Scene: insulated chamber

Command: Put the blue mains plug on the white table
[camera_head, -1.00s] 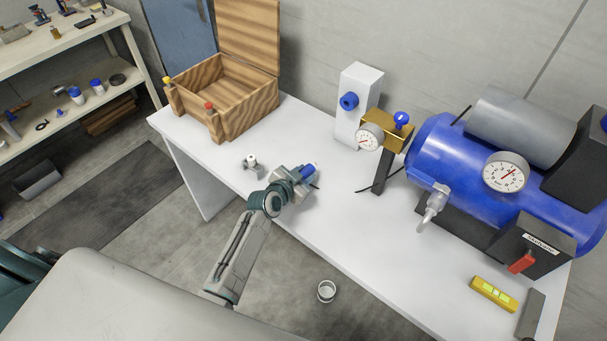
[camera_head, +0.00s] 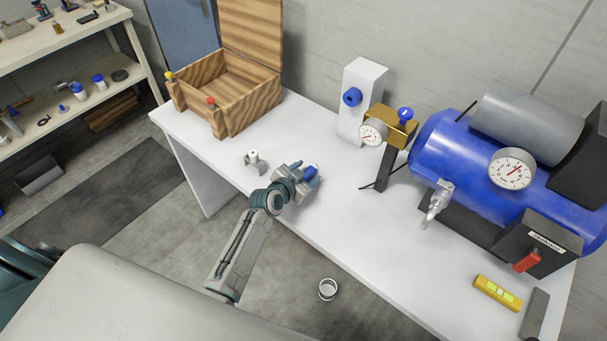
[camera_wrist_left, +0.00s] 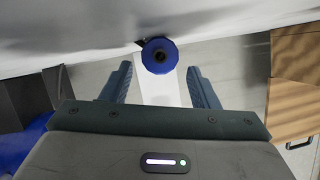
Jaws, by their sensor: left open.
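In the left wrist view the plug (camera_wrist_left: 160,56) is a round blue disc with a dark centre. The gripper is open. My right gripper is not in view.
An open wooden box (camera_head: 250,110) stands at the table's far left, a small grey-white fitting (camera_head: 256,162) nearer. A blue compressor (camera_head: 455,150) fills the right.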

